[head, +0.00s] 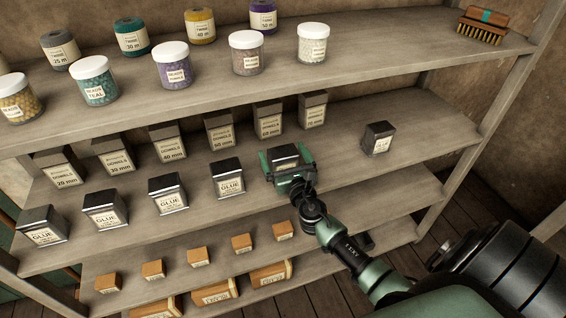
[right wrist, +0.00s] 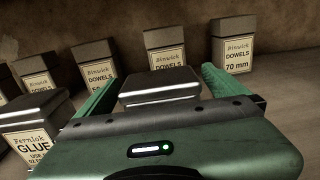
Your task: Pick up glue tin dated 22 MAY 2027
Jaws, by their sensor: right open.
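Glue tins with black lids stand in a row on the middle shelf in the head view, among them one at the far left (head: 42,228) and one left of my gripper (head: 229,180). My right gripper (head: 285,157) is open, its green fingers on either side of another dark-lidded tin (head: 284,151). That tin also shows between the fingers in the right wrist view (right wrist: 160,86), with its lower part hidden by the gripper body. The use-by dates are too small to read, so I cannot tell which tin is dated 22 MAY 2027. My left gripper is not in view.
Dowel boxes (head: 219,132) stand behind the tins. A separate dark tin (head: 378,138) stands to the right, with bare shelf around it. Bead jars (head: 246,54) and a brush (head: 485,25) are on the shelf above; small orange boxes (head: 241,243) are below.

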